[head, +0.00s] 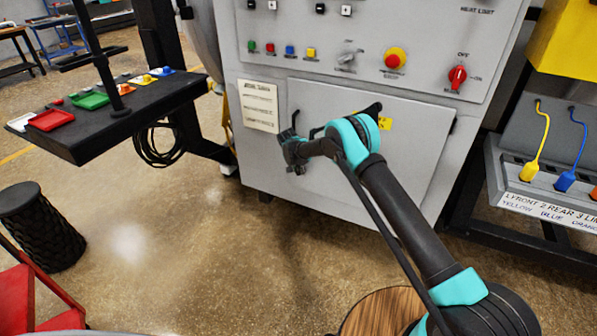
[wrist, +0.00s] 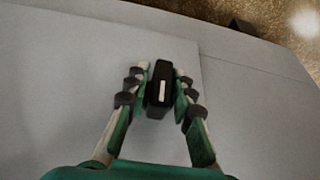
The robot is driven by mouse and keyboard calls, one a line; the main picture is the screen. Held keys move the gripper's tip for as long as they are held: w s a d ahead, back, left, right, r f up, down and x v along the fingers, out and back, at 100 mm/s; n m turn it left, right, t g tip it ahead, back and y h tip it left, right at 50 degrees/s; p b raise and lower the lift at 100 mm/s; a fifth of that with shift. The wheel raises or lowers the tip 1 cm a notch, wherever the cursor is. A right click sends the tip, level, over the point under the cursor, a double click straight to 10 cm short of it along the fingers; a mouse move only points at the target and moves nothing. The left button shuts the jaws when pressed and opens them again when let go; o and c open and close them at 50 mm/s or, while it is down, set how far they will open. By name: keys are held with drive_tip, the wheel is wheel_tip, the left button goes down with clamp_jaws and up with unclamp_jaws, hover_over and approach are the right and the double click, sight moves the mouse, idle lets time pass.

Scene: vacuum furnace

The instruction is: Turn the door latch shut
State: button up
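The door latch (wrist: 161,88) is a black handle with a white mark, seen between my fingers in the wrist view. In the head view a black upright part (head: 294,119) shows at the left edge of the grey furnace door (head: 415,135), just above my gripper (head: 294,153). In the wrist view my gripper (wrist: 161,78) has one finger on each side of the latch. The latch's mount is hidden in the wrist view.
A control panel (head: 371,40) with knobs and buttons is above the door. A black shelf (head: 140,107) with coloured trays stands left. A cable rack (head: 560,185) stands right. A black stool (head: 42,225) is on the floor, which is open in front of the furnace.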

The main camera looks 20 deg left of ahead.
drive_tip(key=shift+o, duration=1)
